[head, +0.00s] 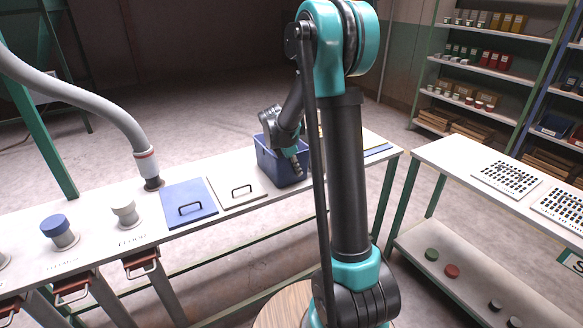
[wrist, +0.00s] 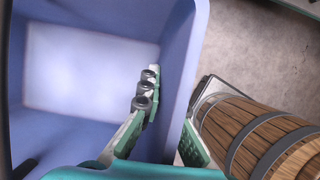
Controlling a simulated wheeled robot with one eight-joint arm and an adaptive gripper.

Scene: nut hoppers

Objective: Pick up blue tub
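The blue tub (head: 268,160) stands on the white bench, in the middle of the head view, partly hidden behind my arm. It is open at the top. In the wrist view its inside and right wall (wrist: 178,75) fill the left and middle, and it looks empty. My gripper (head: 292,165) reaches down at the tub. In the wrist view my gripper (wrist: 170,128) straddles the right wall. One finger is inside the tub and a green finger pad shows outside it. A gap shows between the inner finger and the wall, so the fingers look open.
A blue lid (head: 188,212) and a white lid (head: 232,200) with black handles lie left of the tub. A hose (head: 95,100) meets the bench further left. A second table (head: 450,165) stands right.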

